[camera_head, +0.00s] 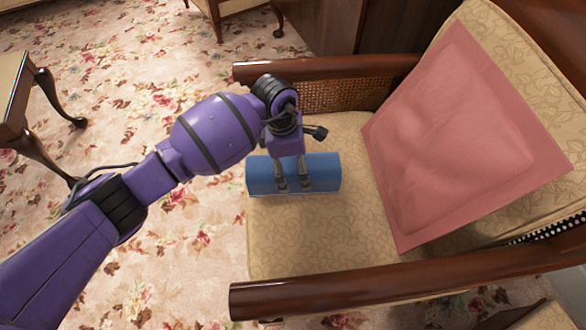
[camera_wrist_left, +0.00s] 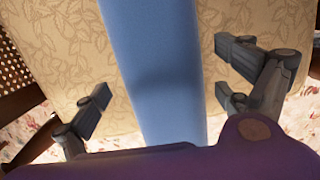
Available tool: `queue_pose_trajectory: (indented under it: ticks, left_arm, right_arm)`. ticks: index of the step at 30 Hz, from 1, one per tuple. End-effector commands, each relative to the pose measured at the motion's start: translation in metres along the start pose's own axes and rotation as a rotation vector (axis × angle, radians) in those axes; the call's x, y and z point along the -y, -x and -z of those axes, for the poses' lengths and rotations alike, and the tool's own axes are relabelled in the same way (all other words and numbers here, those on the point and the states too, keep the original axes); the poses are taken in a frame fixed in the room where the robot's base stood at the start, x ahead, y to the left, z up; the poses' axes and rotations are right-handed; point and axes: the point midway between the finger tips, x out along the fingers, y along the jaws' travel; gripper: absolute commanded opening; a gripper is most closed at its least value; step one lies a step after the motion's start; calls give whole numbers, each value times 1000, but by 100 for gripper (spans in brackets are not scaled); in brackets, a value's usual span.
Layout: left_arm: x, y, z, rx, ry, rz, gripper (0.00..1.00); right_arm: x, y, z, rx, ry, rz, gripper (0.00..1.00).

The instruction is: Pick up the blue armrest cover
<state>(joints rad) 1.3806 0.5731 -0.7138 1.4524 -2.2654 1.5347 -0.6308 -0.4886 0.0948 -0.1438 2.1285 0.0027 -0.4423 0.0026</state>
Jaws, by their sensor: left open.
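The blue armrest cover (camera_head: 325,172) lies on the front part of the armchair's patterned seat cushion (camera_head: 300,240). My left gripper (camera_head: 293,186) is over it, with its fingers pointing down in the head view. In the left wrist view the blue cover (camera_wrist_left: 160,70) runs as a band between the spread fingers of the left gripper (camera_wrist_left: 160,103). The fingers are open, one side on each side of the band, with gaps between them and the cover. Whether they touch the seat cannot be told. My right gripper is not in view.
A pink cushion (camera_head: 460,140) leans on the chair's backrest. Wooden armrests run along the far side (camera_head: 320,68) and near side (camera_head: 400,285) of the seat. A small table (camera_head: 15,90) stands at left on the floral carpet (camera_head: 130,60).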

Motion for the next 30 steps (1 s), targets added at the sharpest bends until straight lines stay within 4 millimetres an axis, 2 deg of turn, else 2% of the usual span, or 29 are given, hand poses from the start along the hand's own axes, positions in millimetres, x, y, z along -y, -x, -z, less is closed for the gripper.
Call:
queue_pose_trajectory:
  ticks: [1,6,14,25,30]
  left_arm:
    - [4,-13,1,1,1,8,94]
    - [5,-36,1,1,2,5,94]
    - [4,-37,1,0,1,2,92]
    - [4,-37,1,1,1,2,44]
    - [4,-36,1,1,1,2,44]
  right_arm:
    - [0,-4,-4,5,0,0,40]
    - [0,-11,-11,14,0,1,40]
    - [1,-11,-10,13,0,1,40]
    - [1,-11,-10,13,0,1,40]
    - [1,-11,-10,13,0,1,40]
